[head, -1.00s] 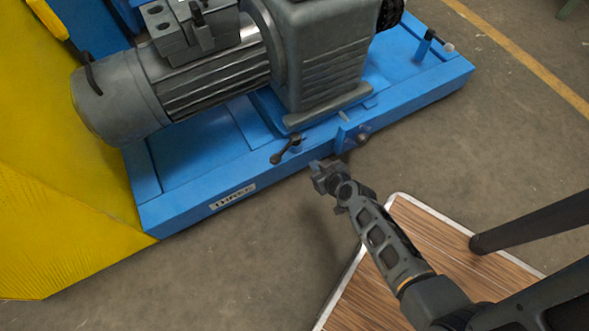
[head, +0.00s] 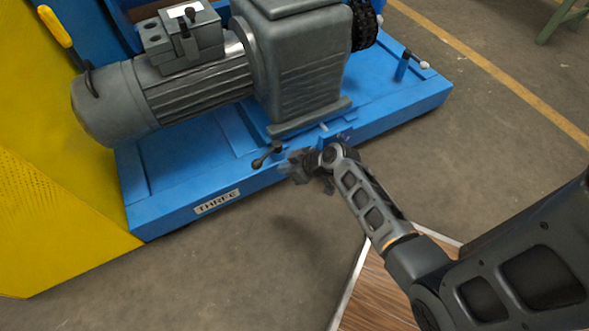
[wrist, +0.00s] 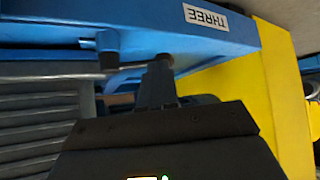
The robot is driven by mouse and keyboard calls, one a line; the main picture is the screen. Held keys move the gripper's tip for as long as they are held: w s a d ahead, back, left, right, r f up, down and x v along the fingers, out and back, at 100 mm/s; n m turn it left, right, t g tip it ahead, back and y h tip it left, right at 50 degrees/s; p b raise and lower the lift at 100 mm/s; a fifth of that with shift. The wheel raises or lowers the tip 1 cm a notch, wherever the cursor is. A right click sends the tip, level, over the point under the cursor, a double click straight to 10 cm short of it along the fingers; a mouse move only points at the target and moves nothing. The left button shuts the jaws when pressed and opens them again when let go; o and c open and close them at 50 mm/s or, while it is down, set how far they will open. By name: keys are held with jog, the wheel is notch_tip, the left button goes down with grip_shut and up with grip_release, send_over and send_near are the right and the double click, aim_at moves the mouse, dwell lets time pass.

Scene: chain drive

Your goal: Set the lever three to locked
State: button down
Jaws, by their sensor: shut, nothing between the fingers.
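The label THREE also shows there (wrist: 206,17).
A grey motor and gearbox (head: 295,75) stand on the base behind the lever. Another lever with a pale knob (head: 411,62) is at the base's far right. A yellow panel (head: 60,210) bounds the left.

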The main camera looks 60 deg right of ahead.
aim_at(255, 162)
jog(key=w+f+b, duration=0.2)
jog(key=w, duration=0.4)
jog(key=shift+f, duration=0.4)
jog(key=w+m+p, duration=0.1)
jog(key=m+h+p, duration=0.1)
jog(key=shift+w+a+r+h+p, duration=0.2)
jog(key=shift+w+h+p, duration=0.1)
jog(key=shift+w+p, duration=0.1)
jog(key=shift+w, duration=0.3)
jog(key=shift+w+d+f, duration=0.1)
jog(key=shift+w+f, duration=0.15)
jog(key=shift+w, duration=0.6)
